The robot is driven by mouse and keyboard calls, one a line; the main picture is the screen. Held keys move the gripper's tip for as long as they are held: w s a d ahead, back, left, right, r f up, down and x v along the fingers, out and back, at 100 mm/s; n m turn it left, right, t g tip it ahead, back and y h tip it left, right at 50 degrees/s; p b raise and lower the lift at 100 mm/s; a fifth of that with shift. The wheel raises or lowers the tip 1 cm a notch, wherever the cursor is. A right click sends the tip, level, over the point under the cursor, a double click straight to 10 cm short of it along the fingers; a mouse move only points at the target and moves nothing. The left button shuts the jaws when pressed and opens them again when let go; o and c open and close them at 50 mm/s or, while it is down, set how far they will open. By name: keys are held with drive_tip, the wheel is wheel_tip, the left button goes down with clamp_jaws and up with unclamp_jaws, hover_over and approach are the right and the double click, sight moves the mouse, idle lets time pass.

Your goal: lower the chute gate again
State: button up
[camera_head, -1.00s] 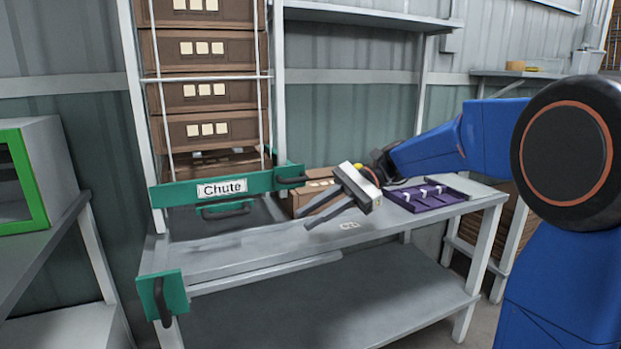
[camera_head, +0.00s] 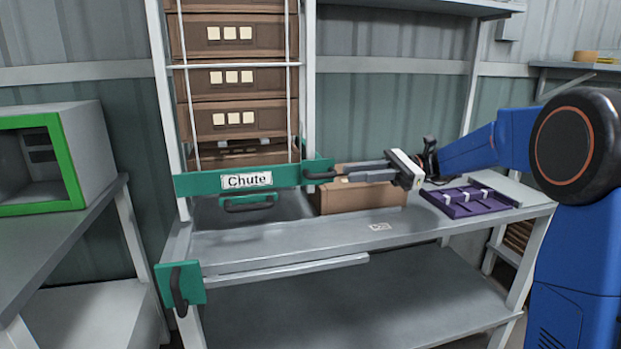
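The chute gate is a green bar (camera_head: 210,184) with a "Chute" label, across the front of the crate stack. A gap shows between it and the bench surface. A black handle (camera_head: 320,175) sits on the green tab at its right end. My gripper (camera_head: 338,175) points left at this handle, its fingertips close to it. Two fingers show with a narrow gap between them. I cannot tell whether they touch the handle, and nothing is visibly held. A second green piece with a black handle (camera_head: 248,208) shows below the bar.
Brown crates (camera_head: 235,120) are stacked behind the gate. A brown box (camera_head: 360,197) stands on the bench (camera_head: 300,240) just beneath my gripper. A purple tray (camera_head: 465,208) lies to the right. A green plate with handle (camera_head: 180,288) is at the bench's front left.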

sight(309, 178)
drive_tip(key=x, duration=1.2)
drive_tip(key=shift+s+a, duration=0.1)
drive_tip(key=shift+a, duration=0.1)
drive_tip(key=shift+c, duration=0.3)
clamp_jaws()
